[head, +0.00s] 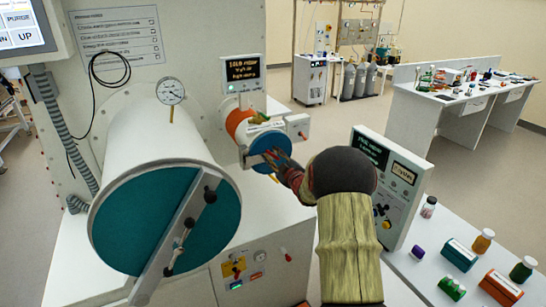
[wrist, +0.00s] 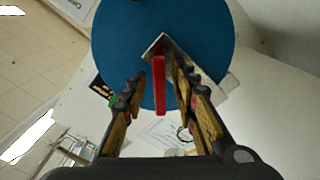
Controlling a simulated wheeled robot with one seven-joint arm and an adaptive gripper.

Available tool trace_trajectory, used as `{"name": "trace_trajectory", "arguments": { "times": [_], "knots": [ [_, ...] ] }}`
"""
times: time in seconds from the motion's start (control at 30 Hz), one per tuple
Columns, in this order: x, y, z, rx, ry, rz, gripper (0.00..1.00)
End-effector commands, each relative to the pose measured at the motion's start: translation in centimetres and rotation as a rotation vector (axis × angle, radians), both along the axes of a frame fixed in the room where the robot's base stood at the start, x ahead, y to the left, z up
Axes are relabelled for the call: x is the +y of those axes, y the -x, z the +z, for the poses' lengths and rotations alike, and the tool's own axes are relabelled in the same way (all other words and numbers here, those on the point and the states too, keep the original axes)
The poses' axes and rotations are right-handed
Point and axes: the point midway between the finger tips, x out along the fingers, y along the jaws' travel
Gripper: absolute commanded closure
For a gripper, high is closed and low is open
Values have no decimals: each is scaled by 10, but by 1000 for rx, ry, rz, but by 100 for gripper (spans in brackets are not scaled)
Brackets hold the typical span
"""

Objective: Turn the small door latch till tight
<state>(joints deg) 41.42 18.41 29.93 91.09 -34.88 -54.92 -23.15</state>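The small antechamber door (head: 266,150) is a blue disc on the end of a short white and orange tube. It also fills the middle of the wrist view as a blue disc (wrist: 125,40). A red latch handle (wrist: 158,85) stands out from a metal bar (wrist: 190,68) across that door. My gripper (wrist: 156,80) is open, with a finger on each side of the red handle and gaps showing on both sides. In the head view my gripper (head: 277,160) is at the small door, and my arm hides part of its surroundings.
A large antechamber with a teal door (head: 150,225) and a diagonal bar stands to the left. A grey control box (head: 390,180) is close on the right of my arm. Vials and small boxes (head: 502,288) lie on the right bench.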

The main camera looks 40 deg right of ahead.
Motion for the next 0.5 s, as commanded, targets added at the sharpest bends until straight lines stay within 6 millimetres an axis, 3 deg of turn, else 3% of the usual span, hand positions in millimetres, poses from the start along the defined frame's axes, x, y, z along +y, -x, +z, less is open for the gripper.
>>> {"name": "trace_trajectory", "arguments": {
  "times": [0.13,0.5],
  "knots": [
    [0,0,0,0,0,0,71],
    [0,0,0,0,0,0,92]
  ]
}}
